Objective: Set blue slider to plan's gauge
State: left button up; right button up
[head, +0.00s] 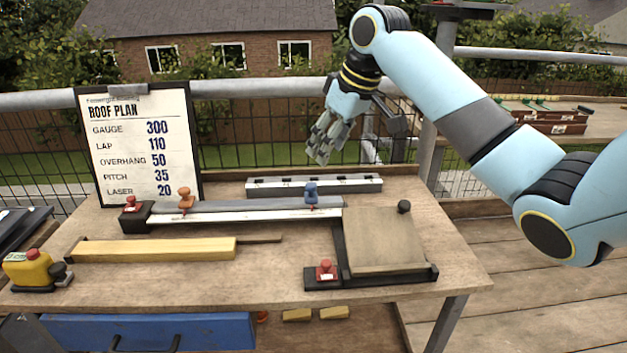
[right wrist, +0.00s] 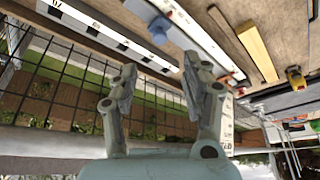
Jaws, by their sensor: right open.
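The blue slider (head: 311,194) stands on the grey and white gauge rail (head: 240,214), towards its right end. An orange slider (head: 185,199) stands on the same rail near its left end. The roof plan (head: 141,145) is a white board at the back left; it reads gauge 300. My right gripper (head: 319,150) is open and empty, above and behind the table's back edge, apart from the blue slider. In the right wrist view the blue slider (right wrist: 158,30) shows beyond the open fingers (right wrist: 158,82). My left gripper is not in view.
A marked black-and-white bar (head: 314,184) lies behind the rail. A board on a black frame (head: 383,240) stands at right. A yellow wooden batten (head: 155,248) lies in front, and a yellow tool (head: 28,269) sits at the left corner. Railing runs behind the table.

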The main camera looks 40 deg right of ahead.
aim_at(312, 185)
jog(key=b+x, duration=0.1)
jog(key=x, duration=0.9)
jog(key=shift+w+f+b, duration=0.2)
jog(key=shift+w+b, duration=0.1)
jog(key=shift+b, duration=0.05)
grip_shut()
